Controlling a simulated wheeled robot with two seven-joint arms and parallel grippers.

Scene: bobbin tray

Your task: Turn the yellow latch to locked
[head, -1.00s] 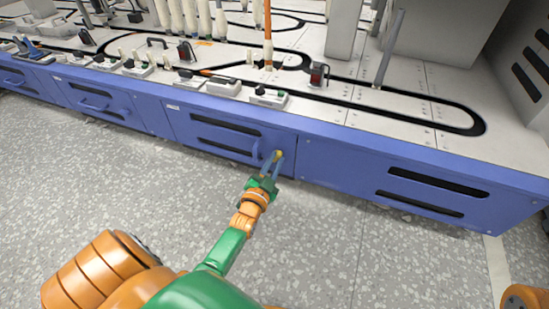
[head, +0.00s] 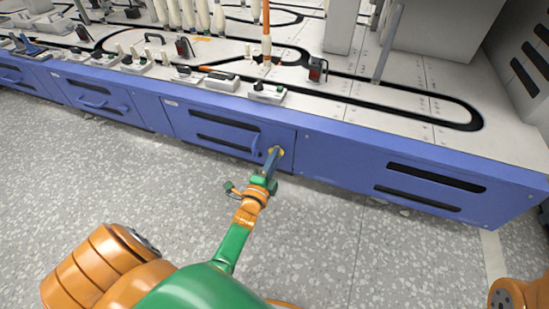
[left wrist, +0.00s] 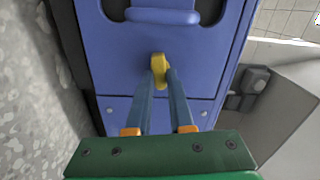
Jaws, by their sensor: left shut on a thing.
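The yellow latch (head: 276,150) is on the right end of a blue cabinet door (head: 212,133). In the left wrist view the latch (left wrist: 159,68) stands out from the blue panel, between the tips of my left gripper (left wrist: 161,85). In the head view my left gripper (head: 272,161) reaches the latch from the front and is shut on it. The fingers hide part of the latch. No marking of a locked position can be made out. My right gripper is not in view.
A blue door handle (head: 257,148) is just left of the latch. The white worktop (head: 400,110) above carries a black track, bobbins and small boxes. The speckled floor (head: 120,185) in front of the cabinets is clear.

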